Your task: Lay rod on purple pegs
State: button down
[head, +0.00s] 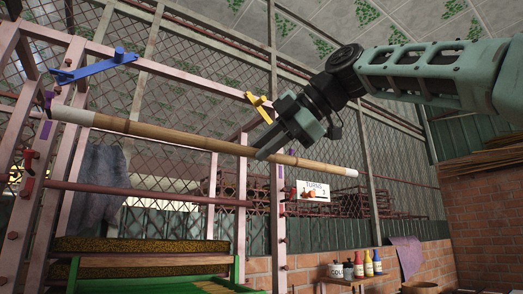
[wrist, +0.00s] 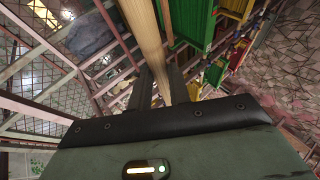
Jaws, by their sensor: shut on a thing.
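The rod (head: 190,137) is a long wooden pole with white ends, sloping down to the right across the pink frame. My gripper (head: 265,150) is shut on it right of its middle. The wrist view shows the rod (wrist: 146,35) running between the two fingers (wrist: 160,85). A purple peg (head: 47,97) shows on the left post, close to the rod's left white end; I cannot tell if they touch. A purple mark (head: 45,130) is just below on that post.
A blue bracket (head: 95,66) and a yellow bracket (head: 260,105) sit higher on the frame. Red pegs (head: 28,160) and a red-brown crossbar (head: 150,193) are lower. Several bottles (head: 368,264) stand on a shelf at right.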

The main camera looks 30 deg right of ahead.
jog(key=s+r+b, duration=0.2)
jog(key=s+b, duration=0.7)
jog(key=s, duration=0.9)
dwell(0.8)
jog(key=shift+r, duration=0.1)
dwell(1.0)
